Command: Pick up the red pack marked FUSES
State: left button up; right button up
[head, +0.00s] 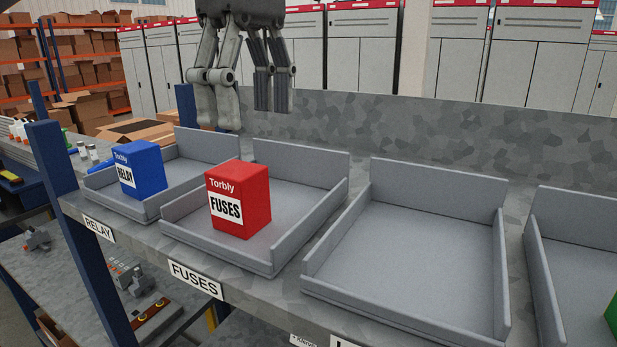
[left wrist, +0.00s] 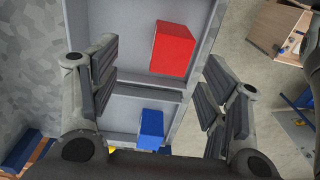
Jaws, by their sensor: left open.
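The red pack marked FUSES (head: 238,199) stands upright in a grey tray (head: 310,201) with a FUSES label on the shelf edge below. My left gripper (head: 243,112) hangs above and behind the red pack in the head view, open and empty, apart from it. In the left wrist view the red pack (left wrist: 173,48) shows beyond the gap between the open fingers (left wrist: 158,95). My right gripper is in neither view.
A blue RELAY pack (head: 140,169) stands in the tray to the left. An empty grey tray (head: 415,250) is to the right. A blue post (head: 75,220) rises at the shelf's left. A green item (head: 611,318) shows at the right edge.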

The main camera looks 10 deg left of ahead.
aim_at(237, 169)
pick_arm(q)
jog(key=shift+s+a+f, duration=0.4)
jog(key=shift+s+a, duration=0.15)
jog(key=shift+s, duration=0.05)
jog(key=shift+s+a+f, duration=0.4)
jog(key=shift+s+a, duration=0.15)
jog(key=shift+s, duration=0.05)
jog(key=shift+f, duration=0.3)
jog(key=f, duration=0.1)
jog(key=w+d+f, duration=0.1)
jog(key=f, duration=0.1)
jog(key=shift+w, duration=0.15)
jog(key=shift+a, duration=0.1)
jog(key=shift+a+f, duration=0.1)
jog(key=shift+f, duration=0.1)
notch_tip(237, 169, down, 4)
jog(key=shift+r, duration=0.1)
jog(key=shift+f, duration=0.5)
jog(key=c, duration=1.2)
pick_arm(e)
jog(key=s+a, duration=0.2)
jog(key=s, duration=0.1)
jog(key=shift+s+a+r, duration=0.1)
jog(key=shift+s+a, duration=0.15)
